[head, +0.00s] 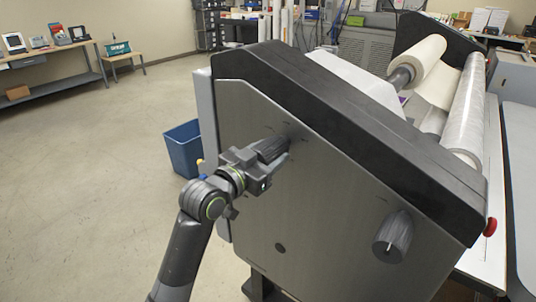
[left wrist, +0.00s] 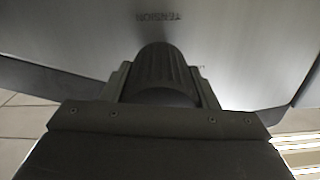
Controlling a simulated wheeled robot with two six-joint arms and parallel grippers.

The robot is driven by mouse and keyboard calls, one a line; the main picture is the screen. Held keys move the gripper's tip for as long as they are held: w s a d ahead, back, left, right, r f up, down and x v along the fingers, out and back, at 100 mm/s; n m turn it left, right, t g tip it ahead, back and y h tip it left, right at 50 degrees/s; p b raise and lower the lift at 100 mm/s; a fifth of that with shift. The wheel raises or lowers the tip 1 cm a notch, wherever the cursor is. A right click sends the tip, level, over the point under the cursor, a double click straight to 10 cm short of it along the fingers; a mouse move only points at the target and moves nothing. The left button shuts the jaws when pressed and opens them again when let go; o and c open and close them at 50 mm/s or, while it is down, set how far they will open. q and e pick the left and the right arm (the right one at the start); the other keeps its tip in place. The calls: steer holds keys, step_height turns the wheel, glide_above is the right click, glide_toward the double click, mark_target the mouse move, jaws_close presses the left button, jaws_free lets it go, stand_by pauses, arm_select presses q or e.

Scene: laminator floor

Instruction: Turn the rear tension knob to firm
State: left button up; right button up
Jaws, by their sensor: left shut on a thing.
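A dark ribbed tension knob (head: 271,147) sticks out of the grey side panel (head: 320,195) of the laminator, toward the panel's left end. My left gripper (head: 262,160) is shut on this knob. In the left wrist view the knob (left wrist: 165,66) sits between the two fingers, with an upside-down "TENSION" label (left wrist: 158,16) on the panel beyond it. The knob's pointer and its setting are hidden or too small to read. A second ribbed knob (head: 393,237) with a pale pointer line sits at the lower right of the panel, untouched. My right gripper is in no view.
A blue bin (head: 184,149) stands on the floor behind the arm. A red button (head: 490,227) is at the laminator's right edge. Film rolls (head: 468,105) lie on top. Open floor (head: 90,190) is to the left; benches stand along the far wall.

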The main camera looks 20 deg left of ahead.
arm_select(q)
steer(key=m+b, duration=0.3)
steer(key=m, duration=0.2)
steer(key=shift+f+m, duration=0.1)
steer(key=shift+m, duration=0.3)
steer(key=m+b, duration=0.2)
steer(key=m, duration=0.2)
steer(key=shift+m, duration=0.3)
steer(key=o, duration=1)
steer(key=shift+c, duration=0.2)
